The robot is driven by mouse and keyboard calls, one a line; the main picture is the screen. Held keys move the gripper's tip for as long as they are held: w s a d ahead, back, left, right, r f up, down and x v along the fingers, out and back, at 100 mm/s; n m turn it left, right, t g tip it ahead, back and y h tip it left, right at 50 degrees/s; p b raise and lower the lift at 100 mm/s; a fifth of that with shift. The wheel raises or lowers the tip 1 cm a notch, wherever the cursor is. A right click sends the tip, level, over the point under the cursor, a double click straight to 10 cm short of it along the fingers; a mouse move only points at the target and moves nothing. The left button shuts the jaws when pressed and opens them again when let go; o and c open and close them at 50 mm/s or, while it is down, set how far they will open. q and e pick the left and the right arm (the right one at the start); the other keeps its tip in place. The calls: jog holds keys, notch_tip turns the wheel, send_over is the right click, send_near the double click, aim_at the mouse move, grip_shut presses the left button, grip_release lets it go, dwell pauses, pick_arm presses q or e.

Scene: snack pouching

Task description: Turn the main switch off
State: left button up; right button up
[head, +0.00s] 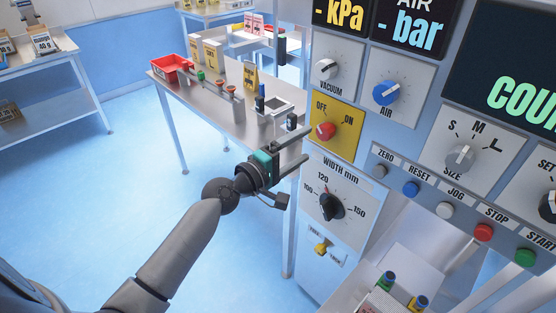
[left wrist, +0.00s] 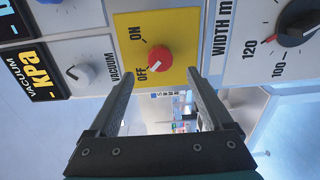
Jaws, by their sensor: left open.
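The main switch is a red knob (head: 326,130) on a yellow plate (head: 346,112) marked OFF and ON. In the left wrist view the knob (left wrist: 159,60) sits on its yellow plate (left wrist: 182,28), and its pale mark appears to lie on the OFF side. My left gripper (head: 306,143) is open and empty in front of the panel, just left of and below the knob. In the left wrist view the fingertips (left wrist: 160,71) lie to either side of the knob's lower edge; contact is not visible. My right gripper is not in view.
Close around the plate are the vacuum knob (head: 328,69), the blue air knob (head: 385,92) and the black width knob (head: 331,206). A row of push buttons (head: 411,188) runs to the right. A steel table (head: 225,118) with trays and small items stands behind my left arm.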

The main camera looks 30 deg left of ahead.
pick_arm(q)
jog(key=b+v, duration=0.1)
jog(key=v, duration=0.6)
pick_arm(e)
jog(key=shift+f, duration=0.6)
pick_arm(q)
jog(key=s+a+f+m+g+y+b, duration=0.1)
jog(key=s+f+m+g+y+b, duration=0.2)
jog(key=f, duration=1.1)
jog(key=s+f+m+g+b, duration=0.15)
jog(key=s+f, duration=0.35)
jog(key=f, duration=0.9)
jog(key=s+a+f+m+g+y+b, duration=0.1)
jog(key=s+f+g+y+b, duration=0.15)
jog(key=f, duration=1.05)
jog(key=s+d+f+m+g+b, duration=0.2)
jog(key=s+f+m+g, duration=0.2)
jog(key=s+f, duration=0.7)
jog(key=s+d+f+m+g+b, duration=0.3)
jog(key=s+f+m, duration=0.4)
jog(key=s+f, duration=0.5)
jog(key=s+g, duration=0.1)
jog(key=s, duration=0.7)
jog(key=shift+g, duration=0.4)
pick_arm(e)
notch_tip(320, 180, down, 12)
